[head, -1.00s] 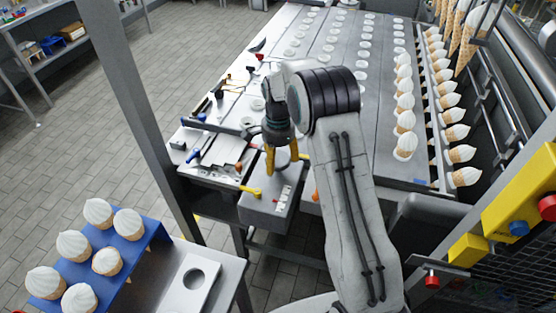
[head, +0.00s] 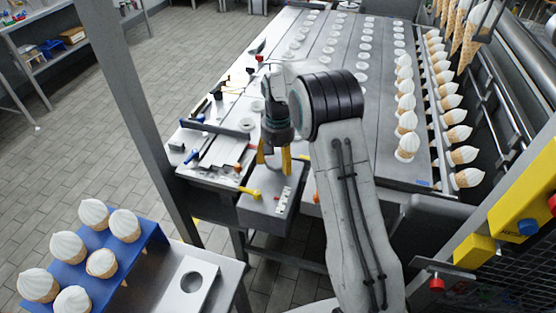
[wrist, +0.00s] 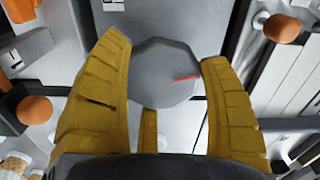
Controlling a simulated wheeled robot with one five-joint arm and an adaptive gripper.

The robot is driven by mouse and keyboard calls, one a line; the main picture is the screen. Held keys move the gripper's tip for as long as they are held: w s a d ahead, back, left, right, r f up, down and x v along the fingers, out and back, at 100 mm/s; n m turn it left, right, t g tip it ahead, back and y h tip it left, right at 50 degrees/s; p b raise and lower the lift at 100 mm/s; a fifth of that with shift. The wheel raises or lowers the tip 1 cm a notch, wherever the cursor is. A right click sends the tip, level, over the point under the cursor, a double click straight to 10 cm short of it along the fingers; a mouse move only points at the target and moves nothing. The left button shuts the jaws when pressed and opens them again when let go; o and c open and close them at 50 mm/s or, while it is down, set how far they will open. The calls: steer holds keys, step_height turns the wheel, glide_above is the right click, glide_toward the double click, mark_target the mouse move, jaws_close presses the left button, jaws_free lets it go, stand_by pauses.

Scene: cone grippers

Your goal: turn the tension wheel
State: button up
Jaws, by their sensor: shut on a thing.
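The tension wheel (wrist: 160,88) is a grey, many-sided knob with a red line on its right part, seen from above in the wrist view. My gripper (wrist: 165,53) has its yellow fingers on the left and right of the wheel, shut on its rim. In the head view my gripper (head: 274,165) points down over a grey box (head: 265,212) at the near end of the long machine table. The wheel is hard to make out there, mostly hidden by the fingers and wrist.
A yellow-handled lever (head: 250,192) is close by the left of the box. White-topped cones stand in a row (head: 405,122) on the table and in a blue rack (head: 75,272) at lower left. A yellow panel (head: 520,205) is at right.

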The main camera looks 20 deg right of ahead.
steer(key=n, duration=0.7)
steer(key=shift+b, duration=0.3)
steer(key=n, duration=0.8)
steer(key=shift+n, duration=0.3)
steer(key=n, duration=0.3)
steer(key=shift+n, duration=0.3)
steer(key=n, duration=0.4)
steer(key=shift+n, duration=0.3)
steer(key=n, duration=0.3)
steer(key=shift+n, duration=2.2)
